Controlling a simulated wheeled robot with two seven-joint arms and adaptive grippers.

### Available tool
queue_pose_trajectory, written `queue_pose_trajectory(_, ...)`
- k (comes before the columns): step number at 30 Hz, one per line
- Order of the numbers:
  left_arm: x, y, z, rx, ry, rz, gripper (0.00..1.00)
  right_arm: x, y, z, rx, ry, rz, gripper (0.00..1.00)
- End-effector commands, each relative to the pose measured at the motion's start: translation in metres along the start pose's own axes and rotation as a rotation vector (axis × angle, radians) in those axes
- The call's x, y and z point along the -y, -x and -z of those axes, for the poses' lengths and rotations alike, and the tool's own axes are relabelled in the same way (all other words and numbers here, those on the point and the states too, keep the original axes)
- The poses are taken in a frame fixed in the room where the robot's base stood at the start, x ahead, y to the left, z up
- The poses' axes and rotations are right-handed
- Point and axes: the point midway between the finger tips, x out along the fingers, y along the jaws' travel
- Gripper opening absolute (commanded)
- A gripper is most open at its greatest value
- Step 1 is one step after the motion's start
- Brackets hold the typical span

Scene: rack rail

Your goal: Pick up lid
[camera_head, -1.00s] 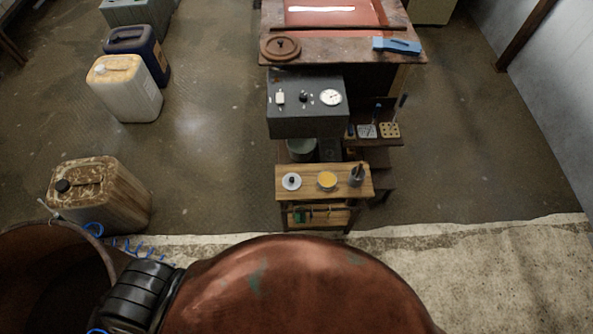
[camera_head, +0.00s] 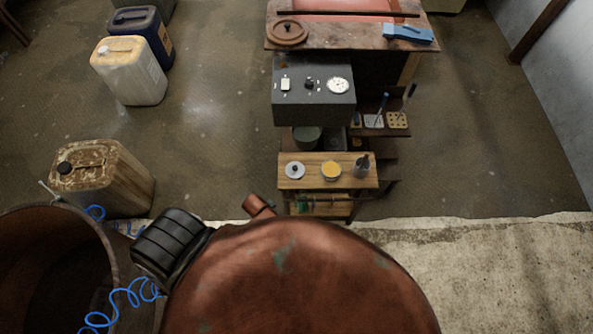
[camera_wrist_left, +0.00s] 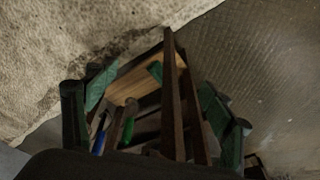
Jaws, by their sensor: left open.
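A small pale round lid with a dark knob (camera_head: 294,170) lies at the left end of the small wooden stand (camera_head: 287,184). A larger brown round lid with a knob (camera_head: 287,33) lies on the workbench's left corner at the back. My left gripper (camera_wrist_left: 152,115) shows in the left wrist view, its dark green fingers spread apart and empty. The wooden stand with blue and green tool handles shows beyond and between the fingers. In the head view the left gripper is hidden behind my arm, and its distance to either lid cannot be told. My right gripper is in neither view.
An orange-filled dish (camera_head: 331,171) and a dark cup with tools (camera_head: 362,166) share the stand. A grey control box (camera_head: 314,103) stands behind it. Several canisters, including a rusty one (camera_head: 103,175), stand left. The floor between them and the stand is clear.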

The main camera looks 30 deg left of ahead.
Motion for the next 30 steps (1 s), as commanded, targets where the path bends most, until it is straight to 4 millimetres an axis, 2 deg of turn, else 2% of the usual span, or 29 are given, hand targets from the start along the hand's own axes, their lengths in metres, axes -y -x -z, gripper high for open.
queue_pose_trajectory(1,-0.002,0.017,0.018,-0.016,-0.026,-0.008,0.81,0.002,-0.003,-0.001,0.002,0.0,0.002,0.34)
queue_pose_trajectory(3,-0.004,0.038,0.036,-0.025,-0.057,-0.017,0.83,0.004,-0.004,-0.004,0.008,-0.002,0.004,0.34)
queue_pose_trajectory(11,-0.016,0.096,0.074,-0.051,-0.146,-0.042,0.83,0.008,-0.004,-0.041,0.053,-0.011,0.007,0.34)
queue_pose_trajectory(17,-0.028,0.136,0.106,-0.071,-0.275,-0.068,0.83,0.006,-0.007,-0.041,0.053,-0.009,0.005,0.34)
queue_pose_trajectory(23,-0.036,0.139,0.137,-0.06,-0.483,-0.108,0.83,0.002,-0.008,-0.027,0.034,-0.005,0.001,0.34)
queue_pose_trajectory(30,-0.028,0.131,0.168,-0.02,-0.723,-0.138,0.83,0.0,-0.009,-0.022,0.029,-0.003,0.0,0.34)
